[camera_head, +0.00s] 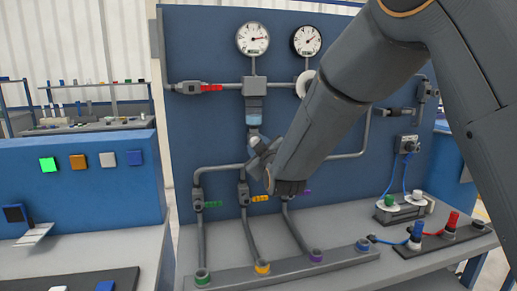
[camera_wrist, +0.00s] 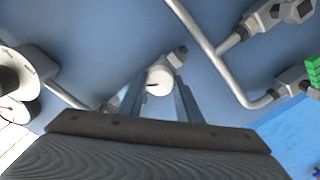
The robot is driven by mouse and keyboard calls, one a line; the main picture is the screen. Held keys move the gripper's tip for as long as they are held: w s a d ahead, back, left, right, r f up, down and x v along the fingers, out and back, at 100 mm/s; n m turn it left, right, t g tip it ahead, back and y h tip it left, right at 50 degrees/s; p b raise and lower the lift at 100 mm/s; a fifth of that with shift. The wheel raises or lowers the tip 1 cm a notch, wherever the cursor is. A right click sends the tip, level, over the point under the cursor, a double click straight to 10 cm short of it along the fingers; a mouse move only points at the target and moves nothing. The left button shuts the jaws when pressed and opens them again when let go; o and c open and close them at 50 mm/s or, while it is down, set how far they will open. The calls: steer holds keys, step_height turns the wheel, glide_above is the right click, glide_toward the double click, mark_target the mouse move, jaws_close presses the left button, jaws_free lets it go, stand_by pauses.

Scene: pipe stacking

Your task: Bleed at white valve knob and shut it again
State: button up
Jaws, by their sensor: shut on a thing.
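The white valve knob (camera_wrist: 159,80) is a small round white cap with a dark mark, on a short grey fitting at the blue panel. It sits at the middle of the wrist view. My gripper (camera_wrist: 160,90) has one finger on each side of it and is shut on it. In the head view my gripper (camera_head: 261,155) is at the pipework near the panel's middle, and I cannot make out the knob clearly behind it.
Pipes with green (camera_head: 213,204), yellow (camera_head: 261,198) and purple handles run below. The bench holds colored fittings and blue hoses.

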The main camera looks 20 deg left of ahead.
steer(key=shift+n+b, duration=0.4)
steer(key=shift+n, duration=3.2)
steer(key=o, duration=1)
steer(key=shift+o, duration=0.2)
steer(key=b+v, duration=0.1)
steer(key=v, duration=0.6)
steer(key=shift+s+d, duration=0.2)
steer(key=shift+s, duration=0.05)
